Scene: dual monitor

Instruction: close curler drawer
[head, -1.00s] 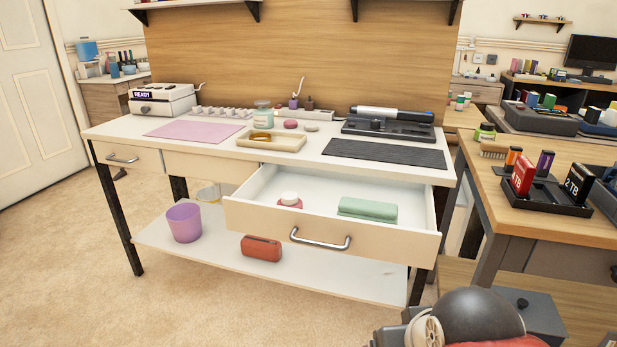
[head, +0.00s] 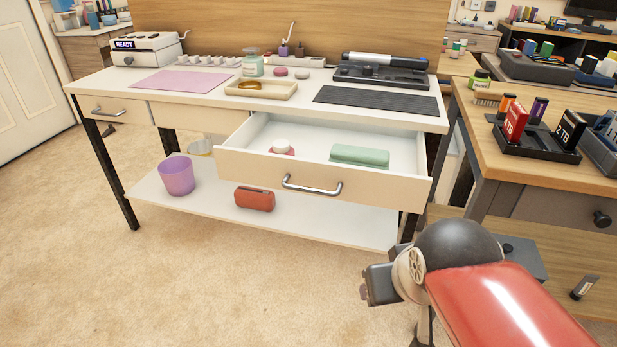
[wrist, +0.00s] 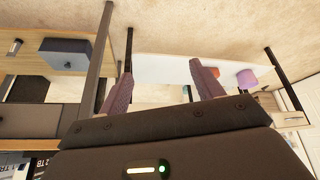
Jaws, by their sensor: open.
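The curler drawer (head: 395,192) is pulled out from the right side of the white-topped table (head: 290,110) in the head view. It has a pale front and a curved metal handle (head: 312,188). Inside it lie a green case (head: 359,156) and a small white-and-pink item (head: 282,147). My gripper (wrist: 162,82) shows in the wrist view with its two fingers spread and nothing between them. My arm is at the lower right of the head view, in front of the table and apart from the drawer. I cannot make out the fingers there.
The table's lower shelf (head: 325,222) holds a purple cup (head: 177,176) and a red case (head: 254,199). A second, wooden desk (head: 545,170) with a drawer knob stands close on the right. Open carpet (head: 200,285) lies in front and to the left.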

